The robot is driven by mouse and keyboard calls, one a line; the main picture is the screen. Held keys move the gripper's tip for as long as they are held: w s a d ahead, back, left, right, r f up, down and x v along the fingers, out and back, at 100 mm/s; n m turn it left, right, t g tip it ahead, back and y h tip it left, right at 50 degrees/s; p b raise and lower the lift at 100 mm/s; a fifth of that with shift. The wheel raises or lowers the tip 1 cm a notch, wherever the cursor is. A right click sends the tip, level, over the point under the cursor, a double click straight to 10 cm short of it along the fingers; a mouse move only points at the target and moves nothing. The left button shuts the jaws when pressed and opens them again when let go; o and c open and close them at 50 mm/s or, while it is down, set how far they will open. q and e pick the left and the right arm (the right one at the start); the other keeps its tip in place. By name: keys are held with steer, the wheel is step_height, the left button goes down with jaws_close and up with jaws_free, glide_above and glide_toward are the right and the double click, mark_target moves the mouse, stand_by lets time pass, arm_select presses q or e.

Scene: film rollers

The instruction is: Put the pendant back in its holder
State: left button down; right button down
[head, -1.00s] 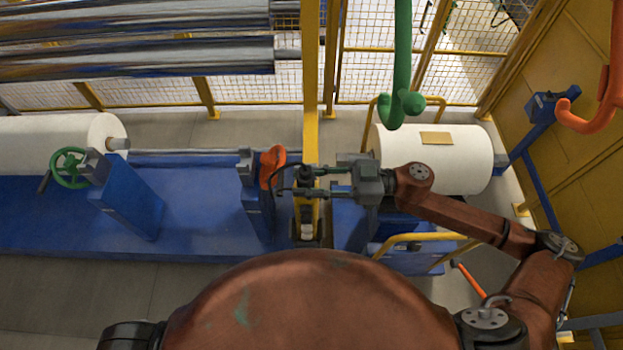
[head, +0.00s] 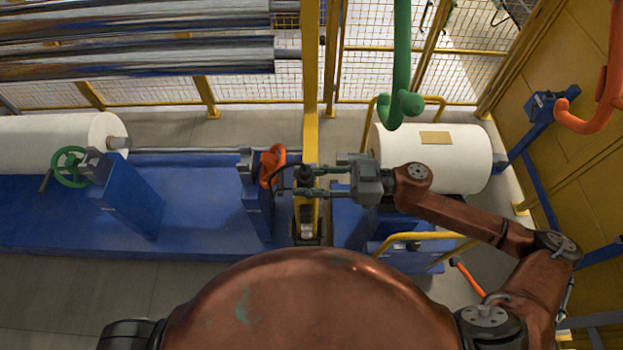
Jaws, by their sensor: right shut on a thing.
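The pendant (head: 306,178) is a small dark unit in front of the yellow post, seen from above in the head view. My right gripper (head: 300,187) reaches in from the right and is shut on it. The fingers cover part of the pendant, so its lower part is hard to make out. A yellow and grey fixture (head: 307,222) sits just below it in the picture, possibly the holder. I cannot tell whether the pendant touches it. My left gripper is not in view.
An orange handwheel (head: 271,166) on a blue stand is close left of the gripper. The yellow post (head: 312,100) rises behind it. A white roll (head: 440,160) lies at right. A green hook (head: 402,103) hangs above, and a yellow rail (head: 425,237) runs below my forearm.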

steer(key=shift+f, duration=0.1)
stand_by(0.6)
steer(key=c, duration=1.4)
jaws_free()
steer(key=shift+o, duration=0.5)
steer(key=shift+f, duration=0.15)
steer(key=shift+o, duration=1.4)
steer(key=shift+p, duration=0.35)
steer(key=shift+r+p, duration=3.45)
steer(key=shift+r, duration=0.2)
